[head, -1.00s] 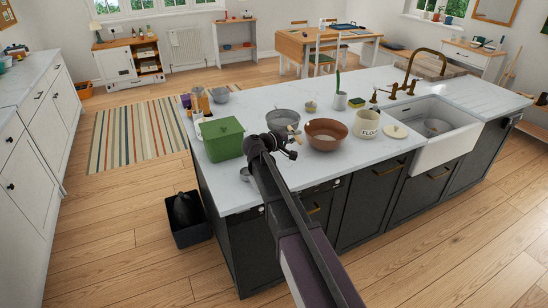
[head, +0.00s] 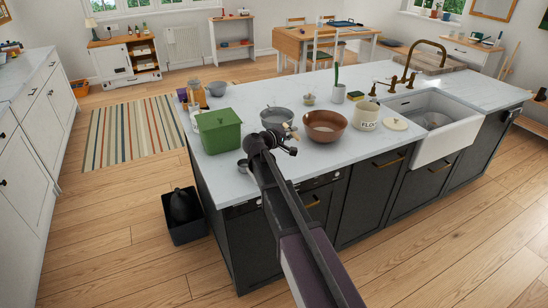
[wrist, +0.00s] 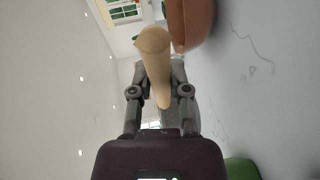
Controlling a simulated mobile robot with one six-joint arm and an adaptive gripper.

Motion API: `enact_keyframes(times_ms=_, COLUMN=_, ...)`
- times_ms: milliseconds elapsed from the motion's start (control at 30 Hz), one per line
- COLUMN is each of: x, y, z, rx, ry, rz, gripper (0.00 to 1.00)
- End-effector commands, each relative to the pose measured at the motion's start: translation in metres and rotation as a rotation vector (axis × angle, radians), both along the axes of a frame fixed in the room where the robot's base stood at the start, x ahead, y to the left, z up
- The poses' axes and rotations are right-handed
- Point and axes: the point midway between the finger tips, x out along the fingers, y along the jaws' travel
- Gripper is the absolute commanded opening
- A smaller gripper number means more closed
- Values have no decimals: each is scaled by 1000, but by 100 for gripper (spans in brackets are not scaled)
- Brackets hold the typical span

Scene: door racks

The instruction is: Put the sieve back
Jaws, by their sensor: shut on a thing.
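The sieve (head: 276,119) shows as a grey round bowl over the worktop, between the green box and the brown bowl. Its pale wooden handle (wrist: 155,62) fills the space between my fingers in the wrist view. My gripper (head: 288,138) is shut on this handle, at the near side of the sieve. My arm and gripper hide part of the sieve's near side in the head view. I cannot tell whether the sieve touches the worktop.
The green box (head: 219,131) stands left of the sieve and the brown bowl (head: 325,126) close to its right. A flour tin (head: 366,115) and white sink (head: 435,130) are farther right. A small grey cup (head: 243,166) lies near the worktop (head: 232,183) edge.

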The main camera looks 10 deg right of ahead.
Motion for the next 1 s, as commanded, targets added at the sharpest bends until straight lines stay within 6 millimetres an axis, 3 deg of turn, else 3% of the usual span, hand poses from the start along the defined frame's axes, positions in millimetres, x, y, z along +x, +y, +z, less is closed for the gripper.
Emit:
enact_keyframes(times_ms=33, x=3, y=-1, z=-13, rx=-1, ry=0, rz=10, gripper=0)
enact_keyframes(times_ms=200, x=11, y=-3, z=-26, rx=-1, ry=-1, rz=38, gripper=0)
enact_keyframes(times_ms=733, x=13, y=-2, z=-28, rx=-1, ry=-1, rz=51, gripper=0)
enact_keyframes(times_ms=1000, x=13, y=-1, z=-46, rx=-1, ry=-1, rz=51, gripper=0)
